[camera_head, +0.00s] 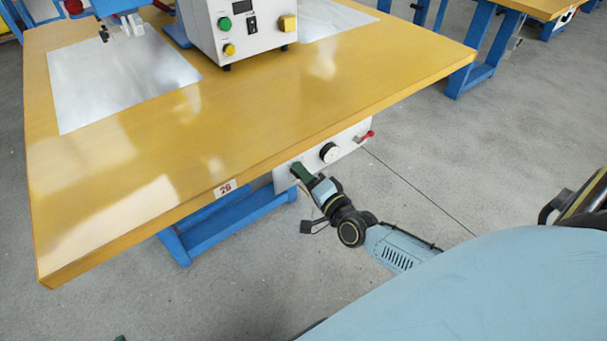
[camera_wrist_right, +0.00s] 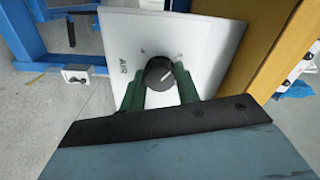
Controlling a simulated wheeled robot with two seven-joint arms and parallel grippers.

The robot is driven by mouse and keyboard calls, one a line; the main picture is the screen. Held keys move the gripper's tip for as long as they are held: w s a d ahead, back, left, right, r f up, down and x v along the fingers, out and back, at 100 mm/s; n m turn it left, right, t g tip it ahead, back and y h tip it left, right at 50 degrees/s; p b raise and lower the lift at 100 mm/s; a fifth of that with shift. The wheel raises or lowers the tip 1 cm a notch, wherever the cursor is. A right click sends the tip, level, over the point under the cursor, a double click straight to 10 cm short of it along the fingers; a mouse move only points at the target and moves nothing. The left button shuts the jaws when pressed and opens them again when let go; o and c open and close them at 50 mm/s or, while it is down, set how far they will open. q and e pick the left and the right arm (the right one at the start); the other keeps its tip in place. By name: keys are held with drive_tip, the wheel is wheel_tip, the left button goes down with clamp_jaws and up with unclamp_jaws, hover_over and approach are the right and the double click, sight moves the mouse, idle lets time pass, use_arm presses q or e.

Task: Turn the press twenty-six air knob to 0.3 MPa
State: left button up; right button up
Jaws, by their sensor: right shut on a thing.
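The press twenty-six air knob (camera_wrist_right: 160,74) is a round black knob with a white pointer line, on a white panel (camera_wrist_right: 205,45) marked AIR. The green fingers of my right gripper (camera_wrist_right: 159,90) are shut on the knob, one on each side. The pointer slants toward the upper right in the wrist view. In the head view my right gripper (camera_head: 301,172) reaches the panel (camera_head: 288,181) under the table edge and hides the knob. A round gauge (camera_head: 329,152) sits on the panel to its right; its reading is too small to tell. A green tip of my left gripper (camera_head: 119,338) barely shows at the bottom edge.
The yellow table (camera_head: 130,190) with label 26 (camera_head: 224,189) overhangs the panel. A red lever (camera_head: 366,136) sticks out right of the gauge. A blue table leg (camera_head: 225,222) stands below. The press control box (camera_head: 240,30) is on top. Grey floor is open at right.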

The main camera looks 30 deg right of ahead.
use_arm(q)
drive_tip(key=shift+w, duration=0.1)
use_arm(e)
drive_tip(key=shift+m, duration=0.6)
use_arm(q)
drive_tip(key=shift+d+r, duration=0.1)
use_arm(e)
drive_tip(key=o, duration=1)
drive_tip(key=shift+c, duration=0.2)
use_arm(q)
drive_tip(key=s+a+f+g+y+p, duration=0.1)
drive_tip(key=s+a+f+g+p, duration=0.2)
drive_tip(key=s+f, duration=0.4)
drive_tip(key=shift+s+a+g+y, duration=0.35)
drive_tip(key=shift+a+g, duration=0.2)
drive_tip(key=shift+g, duration=0.85)
use_arm(e)
drive_tip(key=s+d, duration=0.1)
drive_tip(key=s, duration=1.2)
drive_tip(key=shift+s, duration=0.15)
